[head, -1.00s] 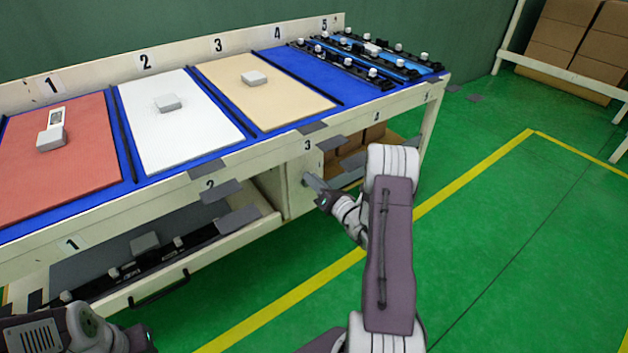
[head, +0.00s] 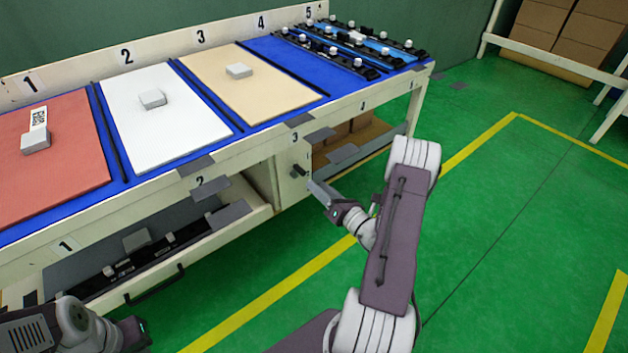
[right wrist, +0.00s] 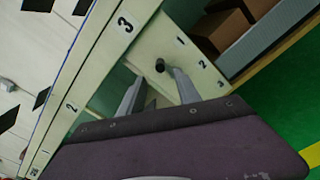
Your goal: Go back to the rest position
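My right gripper (head: 314,184) is in front of the bench's white side panel, below the label 3. In the right wrist view its two fingers (right wrist: 157,85) are spread apart with nothing between them. A dark knob (right wrist: 160,65) on the panel shows just past the fingertips. The knob also shows in the head view (head: 299,171), apart from the gripper. My left gripper (head: 135,332) is at the lower left of the head view, in front of the open drawer; its fingers are too unclear to judge.
The bench carries red (head: 62,175), white (head: 170,125) and tan (head: 265,90) boards, with black rails at the far end. An open drawer (head: 235,232) juts out below. Cartons sit on the lower shelf. Green floor (head: 500,230) to the right is clear.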

